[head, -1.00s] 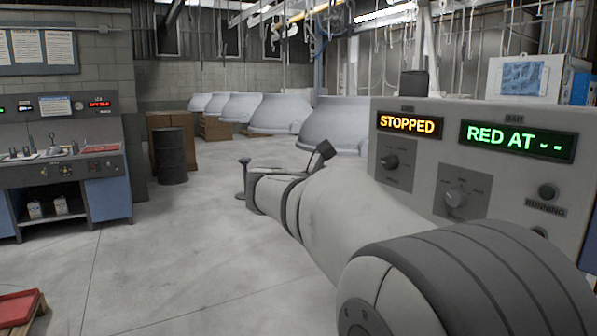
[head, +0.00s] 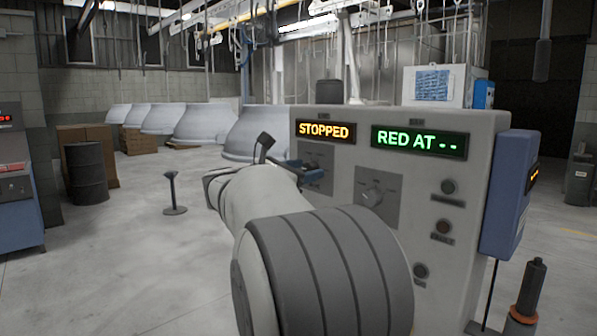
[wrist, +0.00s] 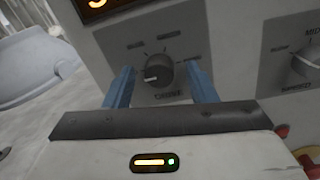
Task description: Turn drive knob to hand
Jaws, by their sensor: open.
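A dark round knob (wrist: 159,72) on a grey plate (wrist: 180,45) sits near the middle of the wrist view. Its light pointer mark faces left. My gripper (wrist: 161,78) is open, with one blue finger on each side of the knob. I cannot tell whether either finger touches it. In the head view, the same knob (head: 312,160) is partly hidden by my gripper, below the orange STOPPED display (head: 325,131).
A second knob (head: 373,193) is to the right on the light grey panel (head: 420,225), below the green RED AT display (head: 419,140). Round buttons and a blue side box (head: 509,195) are further right. A small post stand (head: 173,195) is on the floor left of my arm.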

